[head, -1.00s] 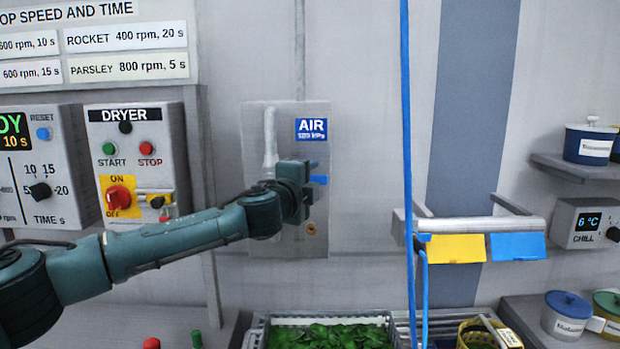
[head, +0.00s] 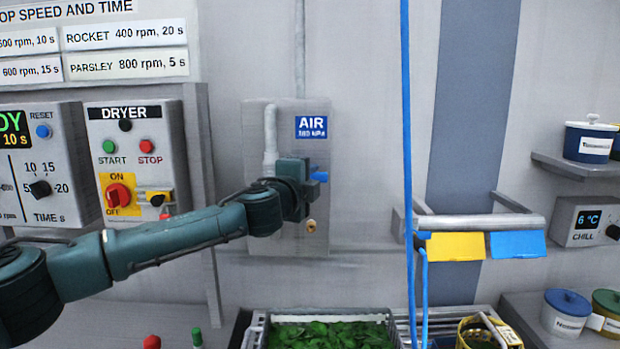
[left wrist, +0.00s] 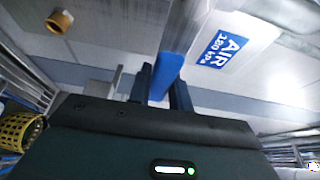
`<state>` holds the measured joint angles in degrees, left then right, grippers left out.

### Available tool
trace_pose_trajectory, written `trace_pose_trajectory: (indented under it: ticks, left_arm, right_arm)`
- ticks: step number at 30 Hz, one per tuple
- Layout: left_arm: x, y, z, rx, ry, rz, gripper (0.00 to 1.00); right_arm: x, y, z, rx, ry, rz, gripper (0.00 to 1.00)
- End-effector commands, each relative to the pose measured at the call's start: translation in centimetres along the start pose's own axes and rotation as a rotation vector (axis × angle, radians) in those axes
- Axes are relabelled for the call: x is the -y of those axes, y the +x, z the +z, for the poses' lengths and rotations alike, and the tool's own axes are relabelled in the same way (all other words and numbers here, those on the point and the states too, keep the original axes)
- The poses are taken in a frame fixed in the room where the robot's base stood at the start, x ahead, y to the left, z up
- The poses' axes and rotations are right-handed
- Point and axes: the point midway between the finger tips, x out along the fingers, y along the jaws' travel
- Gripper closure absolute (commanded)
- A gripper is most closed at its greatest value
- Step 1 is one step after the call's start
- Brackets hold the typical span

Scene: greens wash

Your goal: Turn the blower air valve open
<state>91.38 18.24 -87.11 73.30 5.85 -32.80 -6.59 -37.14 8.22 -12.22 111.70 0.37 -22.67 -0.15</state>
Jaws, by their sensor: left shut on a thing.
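The blue air valve handle (head: 319,176) sticks out to the right of my left gripper (head: 308,178) in the head view, below the blue AIR label (head: 311,127) on the grey wall panel (head: 285,115). In the left wrist view the blue handle (left wrist: 168,70) lies between the two dark fingers of my left gripper (left wrist: 160,88), which is shut on it. The valve body is hidden behind my gripper. A brass outlet (head: 310,225) shows low on the panel and also in the left wrist view (left wrist: 60,21). My right gripper is not in view.
The dryer box (head: 137,160) with its red switch is left of the panel, above my arm. A blue hose (head: 407,120) hangs to the right, by a rail (head: 480,224) with yellow and blue tags. A crate of greens (head: 330,335) stands below.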

Motion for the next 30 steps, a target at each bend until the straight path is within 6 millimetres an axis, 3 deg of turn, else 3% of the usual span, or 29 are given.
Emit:
trace_pose_trajectory:
  ticks: [11, 30]
  left_arm:
    - [0.3, 0.0, 0.0, 0.000, -0.082, -0.032, 1.00]
    - [3.7, -0.4, 1.0, 0.000, -0.485, -0.199, 1.00]
  right_arm:
    - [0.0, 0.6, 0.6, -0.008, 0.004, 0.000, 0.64]
    - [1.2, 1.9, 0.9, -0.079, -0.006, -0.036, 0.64]
